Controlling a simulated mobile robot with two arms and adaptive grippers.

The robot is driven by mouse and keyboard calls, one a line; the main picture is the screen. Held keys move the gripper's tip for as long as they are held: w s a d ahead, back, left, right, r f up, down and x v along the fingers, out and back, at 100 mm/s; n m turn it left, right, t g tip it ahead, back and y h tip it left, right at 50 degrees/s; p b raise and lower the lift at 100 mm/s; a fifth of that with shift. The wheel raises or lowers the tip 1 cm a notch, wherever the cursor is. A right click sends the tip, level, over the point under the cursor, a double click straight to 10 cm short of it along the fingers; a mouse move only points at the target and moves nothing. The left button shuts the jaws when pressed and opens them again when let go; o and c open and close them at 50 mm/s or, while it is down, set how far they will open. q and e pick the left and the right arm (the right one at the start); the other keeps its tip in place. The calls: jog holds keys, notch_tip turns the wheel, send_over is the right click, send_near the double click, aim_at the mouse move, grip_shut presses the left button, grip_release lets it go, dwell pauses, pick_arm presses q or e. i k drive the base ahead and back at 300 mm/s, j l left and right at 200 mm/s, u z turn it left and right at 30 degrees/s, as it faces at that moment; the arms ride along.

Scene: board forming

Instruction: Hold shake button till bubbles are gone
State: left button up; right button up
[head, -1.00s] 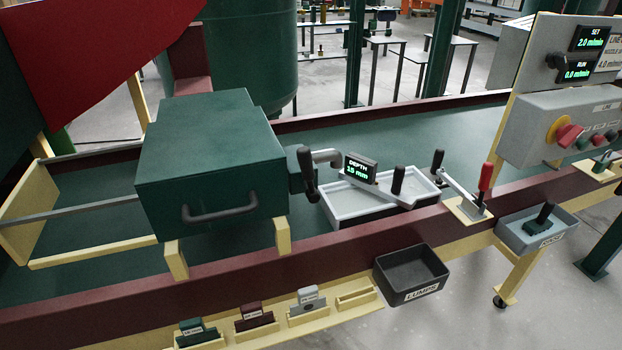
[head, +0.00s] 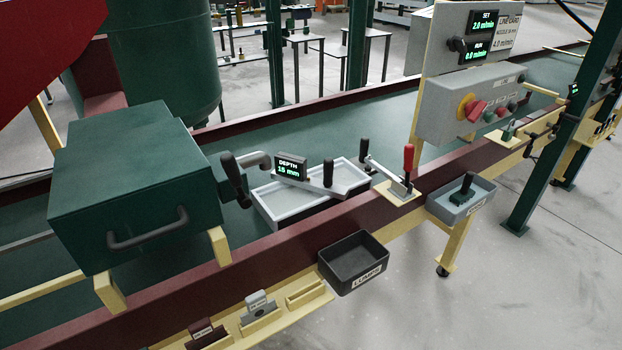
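No bubbles can be made out on the green belt (head: 345,125). Neither of my grippers is in view.
A display panel (head: 440,32) above reads SET 2.0 and RUN 0.0 m/min. A green hopper box (head: 130,190) fills the left. A depth gauge (head: 291,167) reads 15 mm. A red-handled clamp (head: 408,160), a black LUMPS bin (head: 353,262) and a grey tray (head: 445,205) line the near edge.

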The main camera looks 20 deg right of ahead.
aim_at(512, 108)
jog(key=z, duration=1.4)
